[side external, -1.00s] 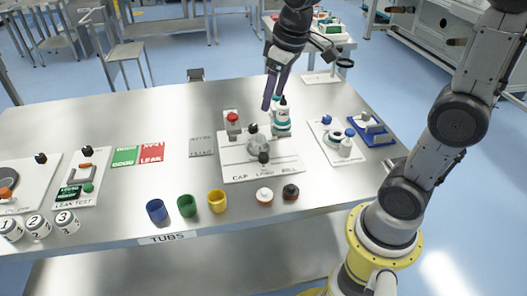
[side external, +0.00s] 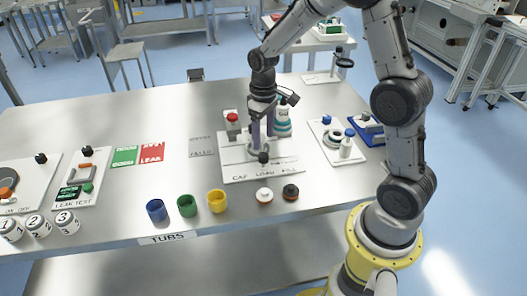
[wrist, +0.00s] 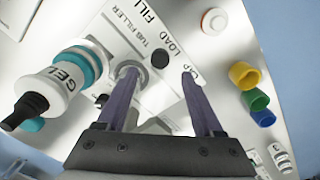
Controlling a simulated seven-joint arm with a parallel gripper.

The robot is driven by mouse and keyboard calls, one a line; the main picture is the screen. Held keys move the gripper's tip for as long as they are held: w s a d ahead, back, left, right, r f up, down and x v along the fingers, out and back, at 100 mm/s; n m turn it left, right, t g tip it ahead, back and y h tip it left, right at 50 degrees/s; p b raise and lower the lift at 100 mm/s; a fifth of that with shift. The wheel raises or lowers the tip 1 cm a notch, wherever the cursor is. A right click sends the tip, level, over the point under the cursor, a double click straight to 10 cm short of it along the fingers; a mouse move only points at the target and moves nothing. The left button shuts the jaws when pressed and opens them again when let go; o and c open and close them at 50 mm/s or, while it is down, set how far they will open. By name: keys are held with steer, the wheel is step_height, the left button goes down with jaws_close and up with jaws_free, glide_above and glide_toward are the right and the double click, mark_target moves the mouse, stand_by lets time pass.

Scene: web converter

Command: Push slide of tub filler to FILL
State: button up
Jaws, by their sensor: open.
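The tub filler (side external: 232,176) is a white plate with CAP, LOAD and FILL along its near edge; its lettering also shows in the wrist view (wrist: 140,42). A black knob (side external: 263,157), seemingly the slide's, stands near LOAD; it also shows in the wrist view (wrist: 160,59). My gripper (side external: 263,143) is open and points down just above the knob. In the wrist view its fingertips (wrist: 159,73) are apart, with the knob in line with the gap. I cannot tell whether a finger touches it. The fingers and arm hide part of the filler.
A GEL bottle (side external: 283,128) stands at the filler's back right, close to my gripper. Blue (side external: 156,210), green (side external: 187,205) and yellow (side external: 217,201) tubs and white (side external: 264,195) and black (side external: 290,192) caps stand in front.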

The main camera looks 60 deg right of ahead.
mark_target(263, 155)
step_height(263, 155, down, 6)
steer(key=shift+f, duration=0.15)
stand_by(0.3)
jaws_close()
stand_by(1.3)
